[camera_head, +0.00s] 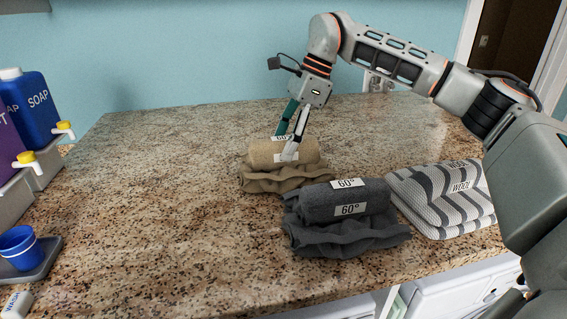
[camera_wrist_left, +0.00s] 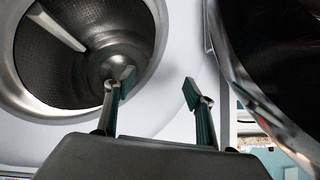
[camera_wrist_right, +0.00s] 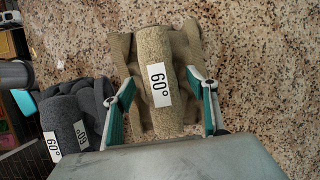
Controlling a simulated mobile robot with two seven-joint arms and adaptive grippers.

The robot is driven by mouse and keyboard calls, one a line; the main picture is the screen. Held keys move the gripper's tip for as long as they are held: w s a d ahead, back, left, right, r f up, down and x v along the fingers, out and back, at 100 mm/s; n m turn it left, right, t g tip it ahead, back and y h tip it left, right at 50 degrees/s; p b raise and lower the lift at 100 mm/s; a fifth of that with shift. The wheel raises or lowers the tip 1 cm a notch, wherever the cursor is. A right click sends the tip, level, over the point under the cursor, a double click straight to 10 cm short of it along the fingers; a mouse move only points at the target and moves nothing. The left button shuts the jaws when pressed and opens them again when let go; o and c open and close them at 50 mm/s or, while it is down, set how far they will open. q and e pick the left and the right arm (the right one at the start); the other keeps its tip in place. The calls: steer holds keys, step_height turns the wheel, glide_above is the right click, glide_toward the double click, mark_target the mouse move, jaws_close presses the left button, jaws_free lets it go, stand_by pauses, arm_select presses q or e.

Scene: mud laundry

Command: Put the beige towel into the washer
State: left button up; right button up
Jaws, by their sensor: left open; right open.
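The beige towel (camera_head: 284,176) lies rolled and folded on the granite counter, with a white 60° label. It also shows in the right wrist view (camera_wrist_right: 152,62), its roll between the open fingers. My right gripper (camera_head: 293,140) is open at the towel's top, with its fingers on either side of the roll; whether they touch it I cannot tell. The washer's open drum (camera_wrist_left: 85,50) shows in the left wrist view. My left gripper (camera_wrist_left: 158,88) is open and empty in front of it, and is not in the head view.
A dark grey towel (camera_head: 345,222) lies just right and in front of the beige one. A striped wool towel (camera_head: 440,205) lies further right. The washer door (camera_wrist_left: 262,75) stands open. The counter's left middle is clear.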

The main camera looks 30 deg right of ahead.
steer(key=shift+a+f, duration=0.1)
steer(key=shift+f, duration=0.15)
steer(key=shift+f, duration=0.25)
stand_by(0.4)
jaws_close()
